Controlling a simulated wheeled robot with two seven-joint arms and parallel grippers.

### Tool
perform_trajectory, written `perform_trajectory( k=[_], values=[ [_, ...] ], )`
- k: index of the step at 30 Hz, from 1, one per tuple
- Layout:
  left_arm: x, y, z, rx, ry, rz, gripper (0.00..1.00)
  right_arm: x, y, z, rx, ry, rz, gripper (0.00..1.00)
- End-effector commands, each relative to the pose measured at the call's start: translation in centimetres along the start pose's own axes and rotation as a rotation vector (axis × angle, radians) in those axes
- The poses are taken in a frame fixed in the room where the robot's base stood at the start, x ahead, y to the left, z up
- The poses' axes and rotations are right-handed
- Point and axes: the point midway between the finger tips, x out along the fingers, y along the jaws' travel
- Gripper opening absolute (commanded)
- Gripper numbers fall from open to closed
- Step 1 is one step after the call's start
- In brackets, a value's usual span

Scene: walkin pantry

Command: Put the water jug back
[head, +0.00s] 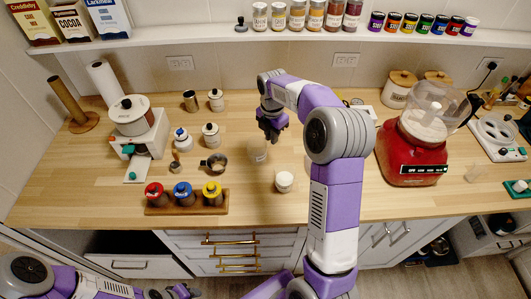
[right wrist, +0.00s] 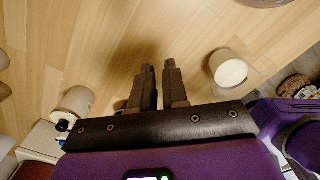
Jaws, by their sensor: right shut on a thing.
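The right gripper (head: 270,133) is over the middle of the wooden counter, fingers pointing down. A small clear vessel (head: 257,153), which I take for the water jug, shows right under its fingertips. It is see-through, so its outline and handle are hard to make out. In the right wrist view the two dark fingers (right wrist: 160,84) are close together with a narrow gap; the jug cannot be made out there. The fingers are shut on the jug. My left arm is low at the left edge; its gripper (head: 178,292) is at the bottom, its fingers unclear.
Left are small canisters (head: 211,135), a small pan (head: 214,162) and a rack (head: 187,209) with colored lids. A red blender (head: 412,155) stands right. Bare counter lies between.

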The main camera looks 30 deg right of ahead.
Motion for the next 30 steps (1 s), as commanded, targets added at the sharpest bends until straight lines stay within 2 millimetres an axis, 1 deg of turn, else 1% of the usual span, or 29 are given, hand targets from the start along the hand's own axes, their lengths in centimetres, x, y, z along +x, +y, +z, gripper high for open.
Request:
perform_trajectory(
  k=[1,5,9,13,15,22,26,27,29,30],
  values=[
    [0.2,-0.1,0.0,0.000,0.000,0.000,0.43,0.7,0.0,0.0,0.001,0.000,0.000,0.00],
    [0.4,-0.1,0.0,0.000,0.000,0.000,0.43,1.9,0.0,0.0,0.002,0.000,0.000,0.00],
    [0.8,-0.3,0.0,0.000,0.000,0.000,0.43,4.3,-0.1,-0.1,0.001,0.001,-0.001,0.00],
    [1.1,-0.4,-0.1,0.000,0.000,0.000,0.43,5.9,-0.1,-0.1,0.002,0.000,-0.001,0.00],
    [1.1,-0.4,-0.1,0.000,0.000,0.000,0.43,6.2,0.0,-0.1,0.002,-0.001,0.001,0.00],
    [1.0,-0.4,-0.1,0.000,0.000,0.000,0.43,6.2,0.0,-0.1,0.002,-0.001,0.002,0.00],
    [1.2,-0.4,-0.1,0.000,0.000,0.000,0.43,6.5,0.0,-0.1,0.002,-0.001,0.002,0.00],
    [1.1,-0.4,-0.1,0.000,0.000,0.000,0.43,6.4,0.0,-0.1,0.002,-0.001,0.002,0.20],
    [1.1,-0.4,-0.1,0.000,0.000,0.000,0.43,6.4,0.0,-0.1,0.002,-0.001,0.002,0.29],
    [1.1,-0.4,-0.1,0.000,0.000,0.000,0.43,6.4,0.0,-0.1,0.002,-0.001,0.002,0.35]
  ],
)
